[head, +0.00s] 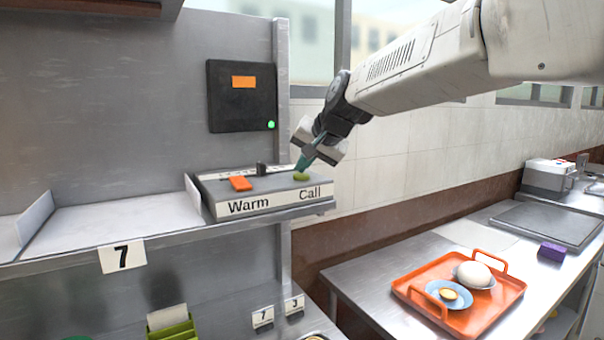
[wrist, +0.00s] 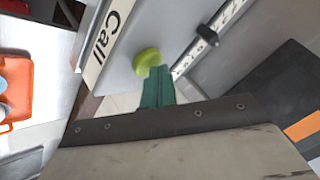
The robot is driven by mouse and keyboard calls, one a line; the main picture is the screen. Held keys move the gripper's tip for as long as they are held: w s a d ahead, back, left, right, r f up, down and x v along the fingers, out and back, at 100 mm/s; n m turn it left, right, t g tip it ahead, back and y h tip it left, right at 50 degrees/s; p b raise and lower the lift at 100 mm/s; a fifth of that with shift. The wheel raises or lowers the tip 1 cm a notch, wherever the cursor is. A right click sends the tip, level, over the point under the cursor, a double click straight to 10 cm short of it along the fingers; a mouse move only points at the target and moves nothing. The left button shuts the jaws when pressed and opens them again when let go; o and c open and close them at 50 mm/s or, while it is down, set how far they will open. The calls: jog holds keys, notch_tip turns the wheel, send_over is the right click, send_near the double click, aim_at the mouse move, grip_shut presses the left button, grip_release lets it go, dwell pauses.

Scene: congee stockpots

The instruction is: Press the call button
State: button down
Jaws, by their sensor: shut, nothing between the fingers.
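The call button (head: 301,177) is a small round yellow-green button on top of a grey control box (head: 262,186), above the word "Call". It also shows in the wrist view (wrist: 147,60). My gripper (head: 303,166) is shut and empty, its teal fingers pointing down at the button. In the wrist view the fingertips (wrist: 157,72) overlap the button's near edge. I cannot tell whether they touch it or hover just above it.
An orange switch (head: 240,183) above "Warm" and a black slider knob (head: 261,168) sit left of the button. A black panel (head: 241,96) with a green light hangs behind. An orange tray (head: 459,290) with dishes stands on the right counter.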

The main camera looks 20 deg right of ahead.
aim_at(304, 175)
dwell(0.4)
jog(key=shift+r, duration=0.4)
jog(key=shift+r, duration=3)
jog(key=s+f, duration=0.1)
jog(key=f, duration=0.1)
jog(key=s+f+n+g, duration=0.1)
jog(key=s+f, duration=0.1)
jog(key=s+f+g, duration=0.1)
jog(key=f, duration=0.2)
jog(key=shift+s+d+n, duration=0.15)
jog(key=shift+s+n, duration=0.15)
jog(key=shift+s, duration=0.1)
jog(key=s+d+f+n+g+h, duration=0.1)
jog(key=s+f+g, duration=0.1)
jog(key=s+f, duration=0.4)
jog(key=s+f+n+g, duration=0.1)
jog(key=s+f, duration=0.4)
jog(key=s, duration=1.1)
jog(key=s+d+f+n+g+h, duration=0.1)
jog(key=s+f, duration=0.5)
jog(key=s, duration=0.6)
jog(key=shift+d+f+n+g+h, duration=0.3)
jog(key=shift+n+g, duration=0.2)
jog(key=shift+g, duration=0.4)
